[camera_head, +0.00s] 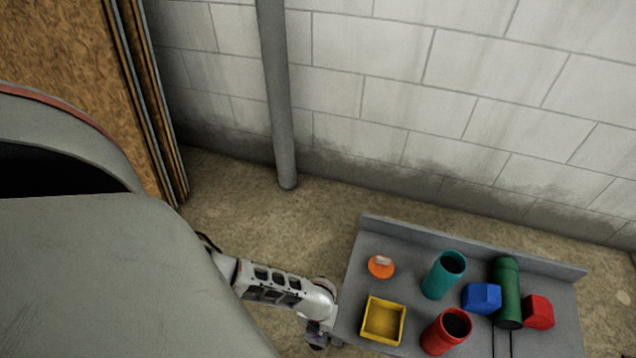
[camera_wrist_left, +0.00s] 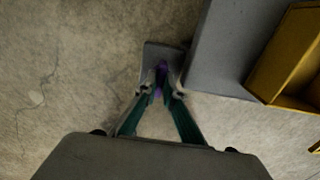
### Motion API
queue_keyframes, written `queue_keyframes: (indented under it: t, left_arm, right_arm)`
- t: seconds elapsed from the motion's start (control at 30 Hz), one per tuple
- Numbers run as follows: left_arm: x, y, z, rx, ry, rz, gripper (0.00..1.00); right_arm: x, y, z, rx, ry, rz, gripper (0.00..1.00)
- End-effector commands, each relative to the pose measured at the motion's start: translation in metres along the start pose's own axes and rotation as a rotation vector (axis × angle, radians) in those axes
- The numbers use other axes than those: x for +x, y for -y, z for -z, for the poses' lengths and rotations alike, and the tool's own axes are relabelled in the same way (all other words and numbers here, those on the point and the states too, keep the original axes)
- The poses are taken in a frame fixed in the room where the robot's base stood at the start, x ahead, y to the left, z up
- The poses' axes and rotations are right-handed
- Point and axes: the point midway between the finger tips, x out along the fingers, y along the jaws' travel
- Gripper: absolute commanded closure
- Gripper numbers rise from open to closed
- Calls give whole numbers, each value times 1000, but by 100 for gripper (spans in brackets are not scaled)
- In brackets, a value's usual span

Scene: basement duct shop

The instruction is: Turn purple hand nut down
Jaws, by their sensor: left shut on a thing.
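The purple hand nut (camera_wrist_left: 161,72) shows as a small purple piece between the fingertips of my left gripper (camera_wrist_left: 160,88) in the left wrist view. The fingers are closed in on it from both sides and hide most of it. It sits at a small grey plate (camera_wrist_left: 161,51) beside the bench's edge. In the head view my left arm reaches in to the bench's left end; the nut cannot be made out there. My right gripper is in neither view.
The grey bench (camera_head: 357,283) has a raised back edge. It carries a yellow tray (camera_head: 369,338), an orange round piece (camera_head: 376,271), teal (camera_head: 436,281) and red (camera_head: 437,340) tubes, a green cylinder (camera_head: 507,290), and blue (camera_head: 482,298) and red (camera_head: 538,312) blocks. A pipe (camera_head: 277,110) stands by the wall.

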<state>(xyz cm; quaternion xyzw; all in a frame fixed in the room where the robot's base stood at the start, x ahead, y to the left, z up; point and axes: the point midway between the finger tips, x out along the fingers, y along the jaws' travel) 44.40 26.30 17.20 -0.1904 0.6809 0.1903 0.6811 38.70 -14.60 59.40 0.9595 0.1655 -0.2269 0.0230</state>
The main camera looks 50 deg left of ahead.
Motion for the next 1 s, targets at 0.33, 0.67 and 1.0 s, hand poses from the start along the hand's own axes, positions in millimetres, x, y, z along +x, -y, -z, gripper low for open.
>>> queue_keyframes:
  t: [0.33,0.67,1.0]
  left_arm:
    - [0,-2,-2,13,3,-3,100]
    - [0,-1,-1,11,2,-2,75]
    - [-6,0,-1,9,1,1,75]
  right_arm:
    - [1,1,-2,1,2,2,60]
    - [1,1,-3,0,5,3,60]
    - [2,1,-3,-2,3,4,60]
